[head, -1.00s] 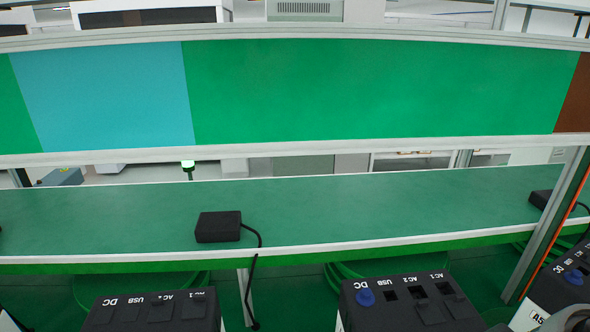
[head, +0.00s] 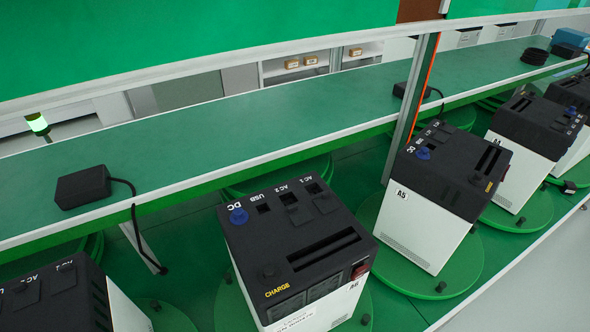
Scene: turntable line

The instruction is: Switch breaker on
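A black-and-white power unit labelled A6 (head: 296,255) stands on a green round turntable at the bottom middle of the head view. Its top has a blue knob by DC, USB and AC ports, a long slot and a yellow CHARGE label. A small red switch (head: 360,270) sits on its right side near the top edge; I take it as the breaker, but its position is too small to tell. A similar unit labelled A5 (head: 440,195) stands to the right on its own turntable. Neither of my grippers is in view.
A long green shelf (head: 250,118) with a white edge runs behind the units. A black adapter (head: 83,187) with a hanging cable lies on it. An upright post (head: 410,105) stands behind A5. More units line up at right, and another (head: 55,298) is at bottom left.

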